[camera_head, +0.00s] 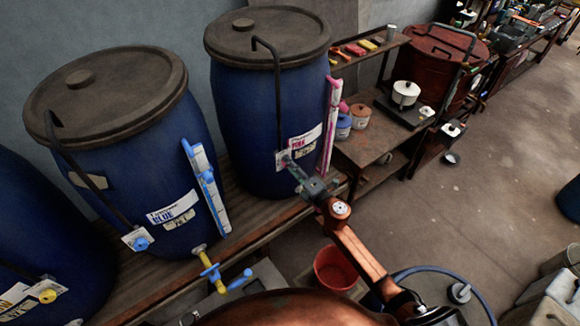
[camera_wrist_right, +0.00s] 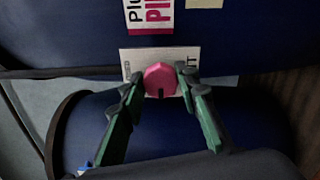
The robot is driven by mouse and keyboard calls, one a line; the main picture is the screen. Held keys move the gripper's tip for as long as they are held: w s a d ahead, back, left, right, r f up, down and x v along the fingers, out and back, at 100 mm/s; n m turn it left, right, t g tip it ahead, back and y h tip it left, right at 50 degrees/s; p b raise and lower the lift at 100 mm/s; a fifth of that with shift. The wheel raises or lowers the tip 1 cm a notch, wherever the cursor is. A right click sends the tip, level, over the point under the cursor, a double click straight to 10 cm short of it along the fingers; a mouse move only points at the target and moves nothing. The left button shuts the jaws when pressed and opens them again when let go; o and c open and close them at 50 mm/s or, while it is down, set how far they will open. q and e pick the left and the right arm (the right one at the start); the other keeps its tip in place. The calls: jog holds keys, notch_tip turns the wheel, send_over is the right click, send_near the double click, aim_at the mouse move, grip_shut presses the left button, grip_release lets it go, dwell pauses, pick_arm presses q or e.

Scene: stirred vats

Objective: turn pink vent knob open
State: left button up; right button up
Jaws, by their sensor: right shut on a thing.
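The pink vent knob (camera_wrist_right: 160,80) sits on a white label plate (camera_wrist_right: 133,62) on the front of the blue PINK vat (camera_head: 240,130). My right gripper (camera_wrist_right: 161,86) has its two fingers on either side of the knob, closed on it. A small dark mark shows at the knob's lower edge. In the head view my right gripper (camera_head: 289,164) reaches the front of that vat and largely hides the knob. My left gripper is not in view.
The blue-labelled vat (camera_head: 130,150) stands to the left with a blue knob (camera_head: 140,243) and a yellow tap (camera_head: 208,265). A pink level gauge (camera_head: 331,125) is right of the PINK vat. A red bucket (camera_head: 335,268) stands on the floor below. A bench (camera_head: 370,149) with pots is on the right.

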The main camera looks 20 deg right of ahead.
jog(key=shift+f, duration=0.15)
jog(key=o, duration=1.2)
jog(key=shift+c, duration=0.2)
jog(key=v, duration=1.2)
